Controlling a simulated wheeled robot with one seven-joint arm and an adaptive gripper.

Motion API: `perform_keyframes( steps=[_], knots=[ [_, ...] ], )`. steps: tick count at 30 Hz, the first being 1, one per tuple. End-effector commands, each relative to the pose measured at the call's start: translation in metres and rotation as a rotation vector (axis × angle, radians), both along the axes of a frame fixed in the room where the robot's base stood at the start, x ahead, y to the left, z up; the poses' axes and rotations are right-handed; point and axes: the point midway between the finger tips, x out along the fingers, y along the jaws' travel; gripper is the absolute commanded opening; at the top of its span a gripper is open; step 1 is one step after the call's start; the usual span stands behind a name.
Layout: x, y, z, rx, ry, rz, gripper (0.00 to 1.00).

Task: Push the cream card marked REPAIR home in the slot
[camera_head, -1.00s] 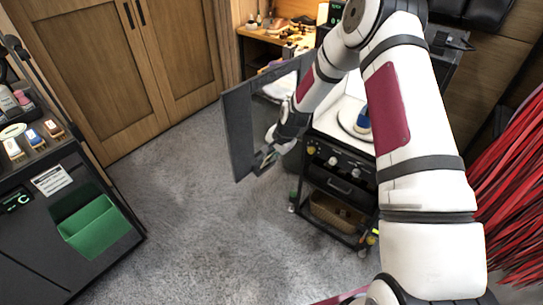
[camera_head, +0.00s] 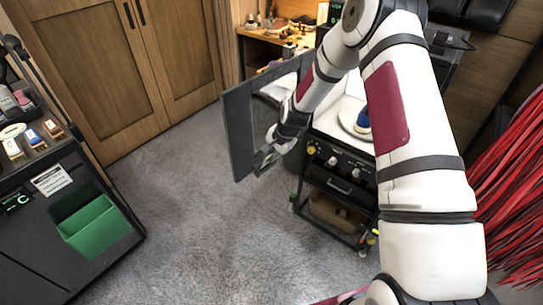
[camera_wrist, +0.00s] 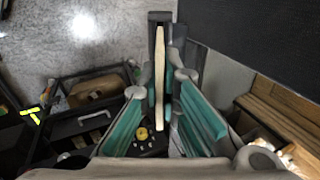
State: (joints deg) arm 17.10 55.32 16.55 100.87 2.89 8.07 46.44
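A cream card (camera_wrist: 159,75), seen edge-on, stands between my fingers in the wrist view. Its REPAIR marking does not show. In the head view my gripper (camera_head: 266,158) is at the lower edge of an upright dark panel (camera_head: 238,135), and the card cannot be made out there.
A black cart (camera_head: 340,185) with knobs and a wicker basket (camera_head: 335,212) stands right beside my gripper. The dark panel (camera_wrist: 265,45) fills the upper right of the wrist view. Open grey carpet (camera_head: 190,220) lies left. A dark cabinet with a green bin (camera_head: 97,229) stands far left.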

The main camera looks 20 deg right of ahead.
Motion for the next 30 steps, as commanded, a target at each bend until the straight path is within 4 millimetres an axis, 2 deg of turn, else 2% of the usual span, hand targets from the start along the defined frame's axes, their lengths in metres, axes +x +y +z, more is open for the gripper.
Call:
perform_keyframes(
  steps=[30],
  knots=[
    [0.006, 0.003, -0.016, 0.0, 0.0, 0.001, 0.0]
  ],
)
